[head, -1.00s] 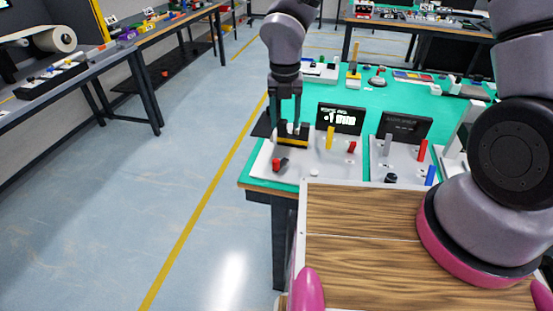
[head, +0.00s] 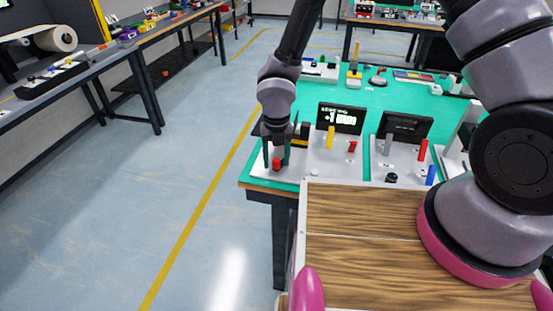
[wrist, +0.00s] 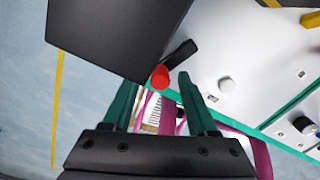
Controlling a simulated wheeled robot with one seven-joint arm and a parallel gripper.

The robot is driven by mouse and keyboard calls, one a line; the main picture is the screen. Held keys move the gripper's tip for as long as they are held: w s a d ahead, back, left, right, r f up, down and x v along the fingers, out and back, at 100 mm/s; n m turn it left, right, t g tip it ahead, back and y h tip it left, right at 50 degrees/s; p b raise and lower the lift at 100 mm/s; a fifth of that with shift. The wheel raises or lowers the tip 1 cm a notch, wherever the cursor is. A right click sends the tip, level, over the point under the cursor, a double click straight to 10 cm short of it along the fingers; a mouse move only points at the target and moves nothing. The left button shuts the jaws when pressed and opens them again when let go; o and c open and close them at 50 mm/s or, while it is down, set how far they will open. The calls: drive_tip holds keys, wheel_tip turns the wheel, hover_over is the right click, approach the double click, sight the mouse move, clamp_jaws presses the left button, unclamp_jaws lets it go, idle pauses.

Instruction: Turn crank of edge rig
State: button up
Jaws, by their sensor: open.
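The edge rig is a white panel (head: 325,163) on the near left corner of the green-topped table, with a yellow lever (head: 330,138) and a small red lever (head: 352,146). Its crank has a red knob (head: 277,164), also in the wrist view (wrist: 160,77), on a black arm (wrist: 181,53). My gripper (head: 276,160) points down over the crank. Its fingers are open, one on each side of the red knob in the picture. In the wrist view the knob shows between the fingertips (wrist: 157,86); whether they touch it I cannot tell.
A black display (head: 340,118) stands behind the rig. A second panel (head: 400,166) with levers is to the right. A dark flat plate (wrist: 112,35) lies close by my left finger in the wrist view. Open floor (head: 180,180) is to the left.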

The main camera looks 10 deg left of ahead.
clamp_jaws()
drive_tip(key=m, duration=0.2)
drive_tip(key=w+a+m, duration=0.1)
drive_tip(key=m, duration=0.1)
drive_tip(key=shift+w+a+m, duration=0.15)
drive_tip(key=shift+a+m, duration=0.05)
drive_tip(key=shift+m, duration=0.2)
unclamp_jaws()
wheel_tip(320, 180, up, 11)
idle(0.5)
drive_tip(key=shift+f, duration=0.15)
